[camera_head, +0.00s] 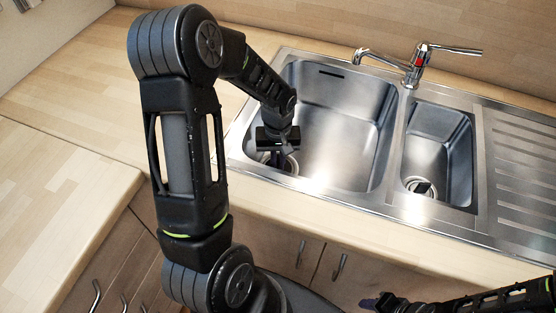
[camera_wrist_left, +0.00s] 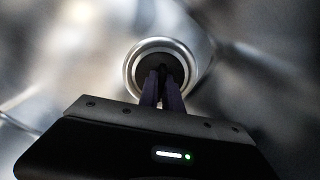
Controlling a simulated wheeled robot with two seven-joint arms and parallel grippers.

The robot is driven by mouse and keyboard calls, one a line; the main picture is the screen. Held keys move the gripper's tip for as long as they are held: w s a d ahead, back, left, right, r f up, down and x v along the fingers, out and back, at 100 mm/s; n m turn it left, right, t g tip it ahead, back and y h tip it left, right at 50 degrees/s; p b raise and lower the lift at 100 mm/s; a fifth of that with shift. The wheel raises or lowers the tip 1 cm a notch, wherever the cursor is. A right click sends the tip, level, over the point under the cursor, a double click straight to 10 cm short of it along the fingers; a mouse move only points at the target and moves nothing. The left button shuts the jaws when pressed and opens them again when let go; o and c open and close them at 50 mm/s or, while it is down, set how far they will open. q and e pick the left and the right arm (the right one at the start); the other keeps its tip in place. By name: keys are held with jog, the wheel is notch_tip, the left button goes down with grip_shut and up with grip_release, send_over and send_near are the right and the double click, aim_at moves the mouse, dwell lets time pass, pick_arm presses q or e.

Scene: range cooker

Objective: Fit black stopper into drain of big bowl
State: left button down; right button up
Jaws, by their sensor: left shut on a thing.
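The big bowl (camera_head: 335,115) is the larger steel basin on the left of the sink. My left gripper (camera_head: 280,158) reaches down into its near left part, over the drain (camera_head: 292,165). In the left wrist view, the gripper's fingers (camera_wrist_left: 161,78) are shut on the black stopper (camera_wrist_left: 147,67), a dark round piece. The bright metal ring of the drain (camera_wrist_left: 187,62) shows around the stopper. I cannot tell how deep the stopper sits or whether it touches the ring. My right gripper (camera_head: 384,301) is low at the bottom edge, outside the sink; its jaw state is unclear.
The small bowl (camera_head: 438,140) is to the right, with a dark piece at its drain (camera_head: 418,186). A mixer tap (camera_head: 417,66) stands behind the bowls. A ribbed drainboard (camera_head: 520,160) lies at right. The wooden worktop (camera_head: 60,190) at left is clear.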

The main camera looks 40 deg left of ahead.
aim_at(278, 161)
pick_arm(q)
jog(key=shift+f, duration=0.2)
jog(key=c, duration=1.5)
grip_release()
jog(key=shift+r, duration=0.1)
jog(key=shift+c, duration=0.2)
notch_tip(278, 161, up, 12)
jog(key=b, duration=0.1)
jog(key=shift+r, duration=0.15)
